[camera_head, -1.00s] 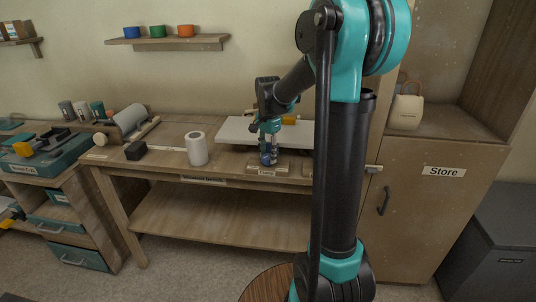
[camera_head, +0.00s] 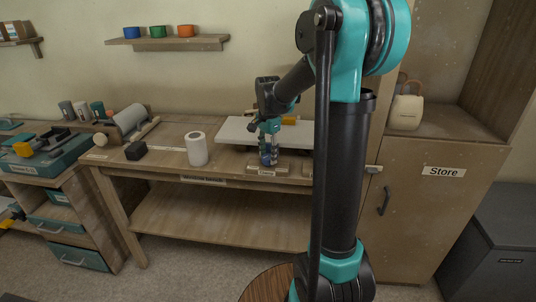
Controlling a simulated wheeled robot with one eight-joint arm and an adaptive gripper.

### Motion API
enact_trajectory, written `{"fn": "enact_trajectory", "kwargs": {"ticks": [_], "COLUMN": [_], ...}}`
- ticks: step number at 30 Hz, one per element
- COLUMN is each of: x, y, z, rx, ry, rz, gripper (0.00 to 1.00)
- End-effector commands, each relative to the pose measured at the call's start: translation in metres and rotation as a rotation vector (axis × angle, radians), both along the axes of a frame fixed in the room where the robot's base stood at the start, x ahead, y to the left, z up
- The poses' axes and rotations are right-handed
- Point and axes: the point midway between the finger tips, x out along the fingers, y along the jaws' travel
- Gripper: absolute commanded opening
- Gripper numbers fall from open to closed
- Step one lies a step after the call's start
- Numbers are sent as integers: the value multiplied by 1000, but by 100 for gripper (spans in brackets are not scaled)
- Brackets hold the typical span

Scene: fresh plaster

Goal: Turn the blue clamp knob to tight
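The blue clamp knob (camera_head: 267,159) sits low on a small wooden base (camera_head: 282,164) at the front edge of the wooden workbench (camera_head: 172,140). My gripper (camera_head: 268,150) points straight down over the knob, and its fingers reach down around it. The fingers and the knob overlap in this small view, so I cannot tell whether they touch it or stand apart. A small label (camera_head: 267,172) is on the front of the base; it is too small to read surely. The knob's pointer or marks cannot be made out.
A pale board (camera_head: 236,131) lies behind the gripper. A white cylinder (camera_head: 197,149) and a black block (camera_head: 136,150) stand to the left on the bench. The store cabinet (camera_head: 430,220) is at the right. A shelf with three coloured cups (camera_head: 158,32) hangs above.

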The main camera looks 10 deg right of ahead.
Motion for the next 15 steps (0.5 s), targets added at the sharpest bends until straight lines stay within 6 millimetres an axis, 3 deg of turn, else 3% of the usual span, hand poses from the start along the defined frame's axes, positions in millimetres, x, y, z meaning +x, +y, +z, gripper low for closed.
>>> {"fn": "enact_trajectory", "kwargs": {"ticks": [8,15], "x": [0,-1], "y": [0,0], "z": [12,57], "rx": [0,0], "ry": [0,0], "rz": [0,0], "gripper": [48,48]}}
